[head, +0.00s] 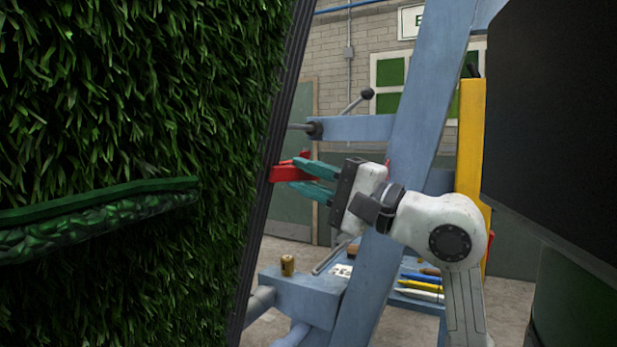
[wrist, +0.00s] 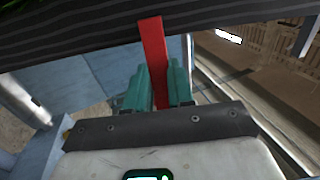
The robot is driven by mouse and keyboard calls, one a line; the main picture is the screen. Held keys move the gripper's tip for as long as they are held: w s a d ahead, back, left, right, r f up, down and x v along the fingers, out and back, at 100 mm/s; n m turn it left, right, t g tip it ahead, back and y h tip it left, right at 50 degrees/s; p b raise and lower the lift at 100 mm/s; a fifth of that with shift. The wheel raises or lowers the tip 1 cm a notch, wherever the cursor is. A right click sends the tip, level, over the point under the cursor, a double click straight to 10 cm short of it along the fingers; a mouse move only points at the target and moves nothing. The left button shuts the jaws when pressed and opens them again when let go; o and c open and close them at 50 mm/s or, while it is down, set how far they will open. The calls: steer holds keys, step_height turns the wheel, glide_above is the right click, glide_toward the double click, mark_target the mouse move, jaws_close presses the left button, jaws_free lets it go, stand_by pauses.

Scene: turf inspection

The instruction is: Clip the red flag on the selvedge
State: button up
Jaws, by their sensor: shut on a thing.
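The red flag (head: 284,173) is a small red clip-like piece between the teal fingers of my gripper (head: 303,178). My gripper is shut on it. The selvedge (head: 283,112) is the dark ribbed strip along the right edge of the upright green turf. In the head view the flag's left end meets the strip's outer edge. In the wrist view the flag (wrist: 153,45) stands up from between the fingers (wrist: 160,80) and overlaps the dark striped selvedge (wrist: 80,48). I cannot tell whether it grips the strip or only lies against it.
A blue frame post (head: 418,110) stands right behind my arm, with a lever (head: 355,103) above the gripper. A folded turf ridge (head: 100,208) juts from the turf. A small brown can (head: 287,265) stands on a blue ledge below. A dark panel (head: 550,120) fills the right.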

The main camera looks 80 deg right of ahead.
steer(key=shift+w+a, duration=0.1)
steer(key=shift+a, duration=0.75)
stand_by(1.1)
steer(key=o, duration=0.9)
steer(key=b+v, duration=0.2)
steer(key=v, duration=0.8)
steer(key=shift+s+b, duration=0.3)
steer(key=shift+s, duration=0.1)
